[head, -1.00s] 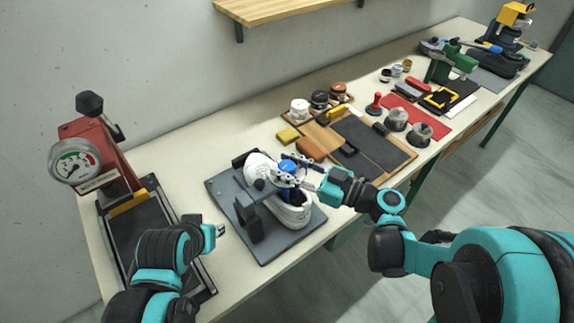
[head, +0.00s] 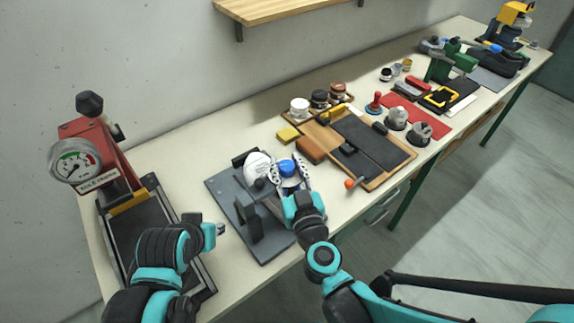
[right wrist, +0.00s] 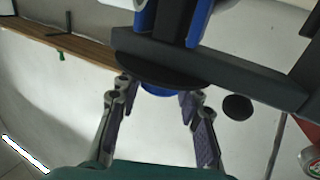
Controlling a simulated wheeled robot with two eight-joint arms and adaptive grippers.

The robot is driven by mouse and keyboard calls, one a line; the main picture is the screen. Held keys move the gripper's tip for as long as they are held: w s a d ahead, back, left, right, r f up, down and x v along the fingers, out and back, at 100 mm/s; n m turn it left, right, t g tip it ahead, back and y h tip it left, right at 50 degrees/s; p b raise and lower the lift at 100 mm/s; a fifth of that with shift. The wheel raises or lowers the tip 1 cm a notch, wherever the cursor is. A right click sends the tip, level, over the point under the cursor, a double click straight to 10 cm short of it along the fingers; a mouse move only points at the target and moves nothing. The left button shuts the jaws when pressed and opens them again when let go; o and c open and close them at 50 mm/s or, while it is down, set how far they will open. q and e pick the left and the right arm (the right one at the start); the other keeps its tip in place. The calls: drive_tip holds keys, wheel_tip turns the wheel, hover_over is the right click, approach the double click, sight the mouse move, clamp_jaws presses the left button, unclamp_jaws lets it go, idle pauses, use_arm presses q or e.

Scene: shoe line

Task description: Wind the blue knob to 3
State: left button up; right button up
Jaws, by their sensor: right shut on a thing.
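In the right wrist view the blue knob (right wrist: 160,91) shows only partly, below a black disc and between the fingers (right wrist: 158,106). No scale or number on the knob can be read. My left gripper (head: 218,231) is at the lower left, clear of the shoe; its fingers are too small to judge.
A red press with a gauge (head: 74,168) stands at the left. A wooden tray (head: 376,184) with tools lies right of the stand, with an orange-tipped handle (head: 352,183) near its front edge. Jars and a red mat (head: 435,126) are further back. A shelf (head: 280,10) hangs above.

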drive_tip(key=shift+a+m+h+b, duration=0.1)
drive_tip(key=shift+m+h+b, duration=0.2)
drive_tip(key=shift+m+h, duration=1.2)
drive_tip(key=shift+m+h+b, duration=0.25)
drive_tip(key=shift+m+h, duration=0.55)
drive_tip(key=shift+h, duration=1.3)
drive_tip(key=o, duration=1.2)
